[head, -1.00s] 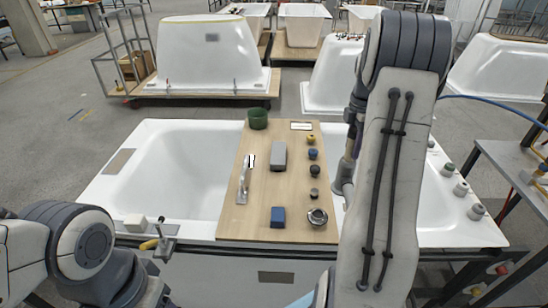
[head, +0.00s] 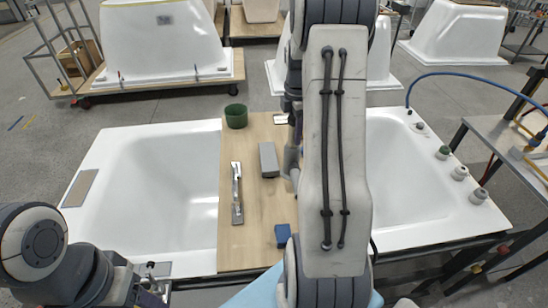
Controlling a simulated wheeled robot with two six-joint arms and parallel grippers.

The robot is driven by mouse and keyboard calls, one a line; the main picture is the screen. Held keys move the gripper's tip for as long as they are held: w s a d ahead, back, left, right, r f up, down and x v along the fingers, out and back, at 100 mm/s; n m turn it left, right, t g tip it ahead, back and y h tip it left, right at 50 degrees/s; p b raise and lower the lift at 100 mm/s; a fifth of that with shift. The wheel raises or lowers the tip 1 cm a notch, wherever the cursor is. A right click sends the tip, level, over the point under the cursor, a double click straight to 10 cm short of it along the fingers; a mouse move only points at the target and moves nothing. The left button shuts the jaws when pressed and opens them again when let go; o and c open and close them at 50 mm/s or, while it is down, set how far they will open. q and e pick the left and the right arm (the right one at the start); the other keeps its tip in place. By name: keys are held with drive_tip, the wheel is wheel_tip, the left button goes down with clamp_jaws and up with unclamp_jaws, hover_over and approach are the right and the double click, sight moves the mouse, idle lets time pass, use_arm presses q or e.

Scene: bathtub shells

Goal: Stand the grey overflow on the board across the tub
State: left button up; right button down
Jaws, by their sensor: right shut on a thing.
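The wooden board (head: 247,215) lies across the white tub (head: 150,190). My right gripper (head: 291,172) is over the board's right part, largely hidden behind my own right arm. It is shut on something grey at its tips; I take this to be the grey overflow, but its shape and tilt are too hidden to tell. I cannot tell whether it touches the board. My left gripper (head: 150,290) is low at the left by the tub's front edge, and its jaws are not clear.
Several small fittings (head: 460,173) stand on the tub's right rim. My arm hides the board's right edge. Bare wood shows left of the blue block.

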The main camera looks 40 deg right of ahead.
sight(291, 171)
drive_tip(key=a+f+p, duration=0.2)
drive_tip(key=a+f, duration=0.4)
drive_tip(key=f, duration=0.1)
drive_tip(key=shift+w+f, duration=0.2)
drive_tip(key=shift+f, duration=0.2)
drive_tip(key=shift+c, duration=1.9)
unclamp_jaws()
drive_tip(key=shift+a, duration=0.1)
